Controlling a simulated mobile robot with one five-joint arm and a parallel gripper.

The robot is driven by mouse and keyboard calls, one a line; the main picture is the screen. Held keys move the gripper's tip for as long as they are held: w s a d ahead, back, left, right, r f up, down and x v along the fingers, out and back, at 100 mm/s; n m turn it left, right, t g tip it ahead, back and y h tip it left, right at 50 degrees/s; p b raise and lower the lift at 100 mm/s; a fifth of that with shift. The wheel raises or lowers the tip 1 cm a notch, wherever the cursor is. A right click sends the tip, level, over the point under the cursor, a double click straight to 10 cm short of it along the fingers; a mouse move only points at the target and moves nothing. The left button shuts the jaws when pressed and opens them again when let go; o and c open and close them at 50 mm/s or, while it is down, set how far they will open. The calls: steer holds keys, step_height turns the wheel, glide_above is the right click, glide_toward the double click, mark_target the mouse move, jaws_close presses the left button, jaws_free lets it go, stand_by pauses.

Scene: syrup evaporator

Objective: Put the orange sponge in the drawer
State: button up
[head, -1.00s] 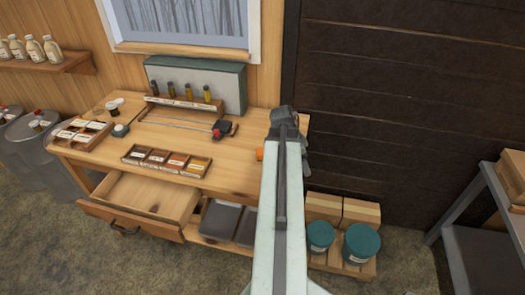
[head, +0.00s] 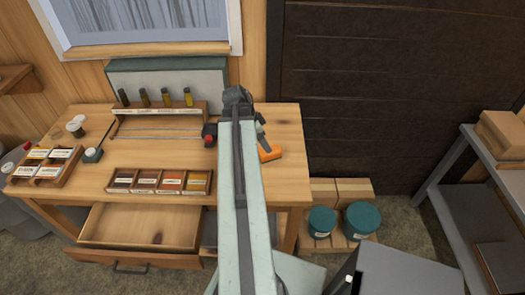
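The orange sponge (head: 270,152) lies on the right part of the wooden workbench, just right of my arm.
A compartment tray (head: 160,190) sits at the bench's front edge above the drawer. A second tray (head: 43,170) is at the left. A rack of small bottles (head: 160,108) stands at the back. Green-lidded tubs (head: 359,220) stand right of the bench.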

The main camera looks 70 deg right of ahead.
steer(key=b+x, duration=0.7)
steer(key=x, duration=0.1)
steer(key=shift+f, duration=0.1)
steer(key=shift+r, duration=0.2)
steer(key=shift+f, duration=0.25)
stand_by(0.3)
jaws_close()
step_height(320, 180, up, 11)
steer(key=p, duration=1)
steer(key=b, duration=0.5)
glide_above(275, 149)
steer(key=w+a, duration=0.2)
steer(key=f, duration=0.5)
steer(key=shift+s+d, duration=0.15)
steer(key=shift+d, duration=0.1)
steer(key=shift+r+p, duration=0.2)
steer(key=shift+p, duration=0.25)
steer(key=shift+r, duration=0.1)
